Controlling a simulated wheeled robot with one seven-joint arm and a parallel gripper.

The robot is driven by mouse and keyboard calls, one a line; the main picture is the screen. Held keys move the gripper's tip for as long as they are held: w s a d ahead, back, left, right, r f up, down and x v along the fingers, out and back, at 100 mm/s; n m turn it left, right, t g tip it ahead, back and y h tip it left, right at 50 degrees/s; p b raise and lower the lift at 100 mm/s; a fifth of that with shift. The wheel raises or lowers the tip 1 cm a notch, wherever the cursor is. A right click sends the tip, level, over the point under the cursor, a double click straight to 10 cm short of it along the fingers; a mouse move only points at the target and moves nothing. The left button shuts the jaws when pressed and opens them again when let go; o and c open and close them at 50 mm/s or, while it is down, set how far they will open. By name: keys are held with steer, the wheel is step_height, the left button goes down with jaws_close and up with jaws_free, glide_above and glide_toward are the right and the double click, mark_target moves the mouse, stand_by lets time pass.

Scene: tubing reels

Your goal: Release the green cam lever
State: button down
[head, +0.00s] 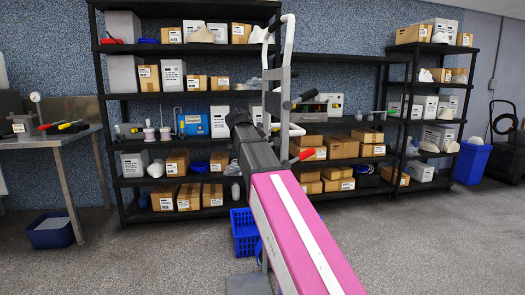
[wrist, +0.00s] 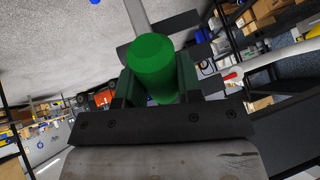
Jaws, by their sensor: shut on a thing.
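The green cam lever (wrist: 153,68) shows in the wrist view as a thick green cylinder, end towards the camera. My gripper (wrist: 154,90) is shut on it, with a dark finger on either side. In the head view my gripper (head: 242,120) is beside the upright stand (head: 286,75), and my arm hides much of it. I cannot make out the green lever in the head view. The stand has a light, curved upper tube and a red-tipped lever (head: 303,156) low on its right side. A red tip (wrist: 231,76) also shows right of the green lever in the wrist view.
Black shelving (head: 120,100) with boxes and reels stands behind the stand. A blue crate (head: 243,232) sits on the floor just left of my arm. A metal workbench (head: 60,140) is at the left, and a blue bin (head: 471,163) at the right. The floor at front left is clear.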

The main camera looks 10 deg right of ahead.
steer(key=c, duration=0.8)
jaws_free()
steer(key=v, duration=1)
steer(key=shift+s+a+r, duration=0.2)
steer(key=shift+a+r, duration=0.05)
steer(key=shift+w, duration=0.1)
